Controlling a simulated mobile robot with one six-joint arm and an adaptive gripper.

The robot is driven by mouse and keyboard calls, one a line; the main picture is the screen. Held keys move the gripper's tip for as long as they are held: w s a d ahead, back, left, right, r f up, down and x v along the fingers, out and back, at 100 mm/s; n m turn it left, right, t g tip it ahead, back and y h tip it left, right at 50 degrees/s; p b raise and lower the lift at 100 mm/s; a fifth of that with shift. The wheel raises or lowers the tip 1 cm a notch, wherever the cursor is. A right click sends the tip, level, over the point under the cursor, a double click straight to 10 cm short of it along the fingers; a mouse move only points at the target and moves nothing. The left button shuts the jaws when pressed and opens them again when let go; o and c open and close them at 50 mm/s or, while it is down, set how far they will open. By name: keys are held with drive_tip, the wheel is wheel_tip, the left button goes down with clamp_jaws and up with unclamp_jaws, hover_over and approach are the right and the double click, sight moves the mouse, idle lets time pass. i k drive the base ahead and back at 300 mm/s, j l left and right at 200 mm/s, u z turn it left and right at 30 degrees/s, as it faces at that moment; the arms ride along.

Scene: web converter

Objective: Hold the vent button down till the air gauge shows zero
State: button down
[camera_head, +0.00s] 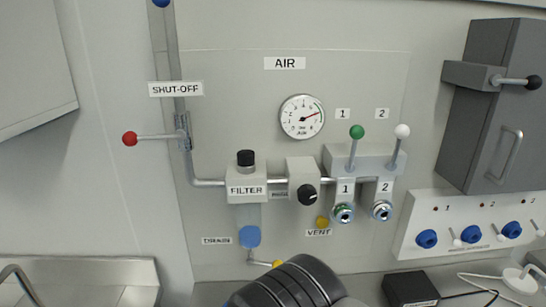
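The vent button (322,222) is a small yellow round button on the light panel, just above the VENT label (318,232). Nothing touches its visible face. A dark, ribbed rounded part, probably my arm, rises at the bottom centre, below the vent button. My gripper's fingers do not show.
A filter (246,184) with a blue-ended bowl hangs left of the vent button; a yellow drain handle (277,263) is below. Right are a black regulator knob (308,195) and two outlets (343,213) with green and white levers. A red-knobbed shut-off lever (150,137) sticks out left.

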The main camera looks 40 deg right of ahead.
sight(322, 223)
drive_tip(key=z, duration=1.4)
drive_tip(key=k+j+z, duration=0.3)
drive_tip(key=j, duration=0.15)
